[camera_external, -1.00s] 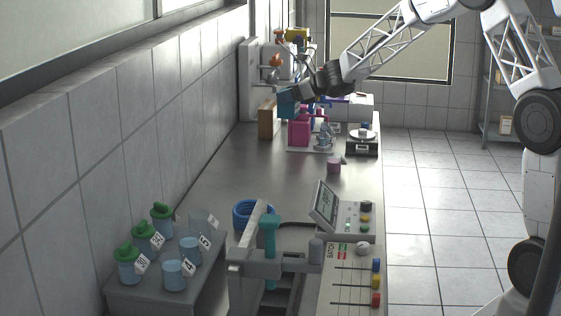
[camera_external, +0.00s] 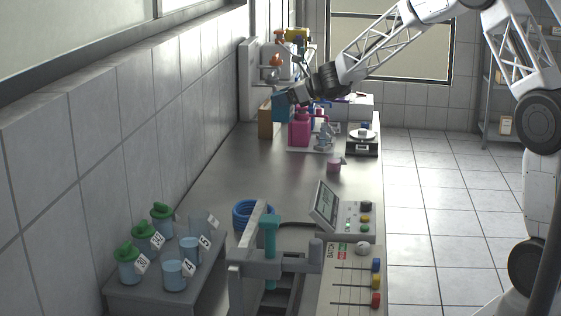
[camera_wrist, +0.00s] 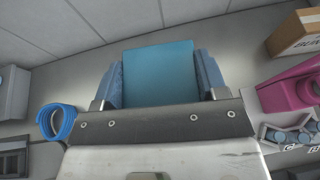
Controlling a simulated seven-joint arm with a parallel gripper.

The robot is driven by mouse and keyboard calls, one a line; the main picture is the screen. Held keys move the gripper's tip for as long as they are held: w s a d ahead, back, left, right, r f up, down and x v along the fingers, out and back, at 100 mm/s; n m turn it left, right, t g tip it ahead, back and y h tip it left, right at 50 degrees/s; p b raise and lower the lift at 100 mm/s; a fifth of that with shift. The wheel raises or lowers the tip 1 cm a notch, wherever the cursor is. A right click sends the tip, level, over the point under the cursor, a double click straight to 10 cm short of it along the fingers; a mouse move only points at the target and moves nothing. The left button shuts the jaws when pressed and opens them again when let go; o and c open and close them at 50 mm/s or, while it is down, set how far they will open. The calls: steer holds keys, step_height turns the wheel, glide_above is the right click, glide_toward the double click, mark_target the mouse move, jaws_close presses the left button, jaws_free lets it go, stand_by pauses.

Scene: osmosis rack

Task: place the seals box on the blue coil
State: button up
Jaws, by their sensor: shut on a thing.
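A teal-blue box (camera_external: 282,107), which looks to be the seals box, is held in my gripper (camera_external: 290,98) near the far end of the bench, in front of the cardboard box. In the wrist view the box (camera_wrist: 158,74) fills the space between the two blue fingers of my gripper (camera_wrist: 160,82), which are shut on it. No label on it can be read. The blue coil (camera_external: 240,213) lies on the bench in the near left part, behind the grey stand.
A cardboard box (camera_external: 265,121), a magenta bottle (camera_external: 299,131) and a scale (camera_external: 362,147) stand at the far end. Green-lidded jars (camera_external: 129,270) stand near left. A console (camera_external: 347,212) and grey stand (camera_external: 262,262) flank the coil's near side. Mid-bench is mostly clear.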

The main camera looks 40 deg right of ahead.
steer(key=s+a+n+g+y, duration=0.25)
steer(key=s+a, duration=0.25)
steer(key=a, duration=0.3)
steer(key=s+a+n+g+y, duration=0.1)
steer(key=s+a+n+g, duration=0.15)
steer(key=s+a, duration=0.35)
steer(key=n+g+y, duration=0.1)
steer(key=n+g, duration=0.4)
steer(key=g, duration=0.1)
glide_above(252, 207)
step_height(252, 207, down, 2)
steer(key=shift+d+f, duration=0.1)
steer(key=shift+f, duration=0.1)
step_height(252, 207, down, 6)
steer(key=shift+f, duration=1.9)
steer(key=shift+f, duration=0.2)
